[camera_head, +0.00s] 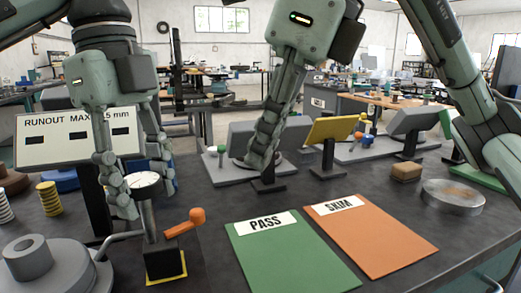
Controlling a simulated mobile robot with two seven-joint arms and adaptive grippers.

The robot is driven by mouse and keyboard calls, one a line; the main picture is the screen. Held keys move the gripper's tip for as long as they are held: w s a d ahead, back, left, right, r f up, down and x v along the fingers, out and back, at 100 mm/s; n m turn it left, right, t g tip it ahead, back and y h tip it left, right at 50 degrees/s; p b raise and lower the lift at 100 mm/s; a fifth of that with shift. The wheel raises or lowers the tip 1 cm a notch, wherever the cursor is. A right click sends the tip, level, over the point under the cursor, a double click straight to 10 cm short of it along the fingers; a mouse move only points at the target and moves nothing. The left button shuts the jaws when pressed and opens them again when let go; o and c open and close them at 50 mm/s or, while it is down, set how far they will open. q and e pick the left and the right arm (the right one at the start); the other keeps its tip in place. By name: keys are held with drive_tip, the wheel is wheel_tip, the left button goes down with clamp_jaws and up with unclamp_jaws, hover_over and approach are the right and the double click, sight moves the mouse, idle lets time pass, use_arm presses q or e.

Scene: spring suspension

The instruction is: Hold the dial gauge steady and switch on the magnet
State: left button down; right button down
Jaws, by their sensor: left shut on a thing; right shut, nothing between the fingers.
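The dial gauge (143,181) shows its pale round face at the left front of the bench. Its post rises from a black magnet base (163,262) standing on a yellow-edged patch. An orange lever with a round knob (197,216) sticks out to the right of the base; I take it to be the magnet switch. My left gripper (146,196) comes down from above with its fingers on either side of the gauge, shut on it and partly hiding it. My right gripper (260,163) is shut and empty, pointing down behind the green mat, away from the lever.
A grey round hub part (45,268) stands left of the base, with a bent rod near it. A green PASS mat (290,262) and an orange SKIM mat (378,240) lie to the right. A runout sign (75,141) stands behind the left gripper. A metal disc (453,197) lies at right.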

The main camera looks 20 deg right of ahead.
use_arm(q)
drive_tip(key=c, duration=0.8)
unclamp_jaws()
drive_tip(key=shift+r, duration=0.1)
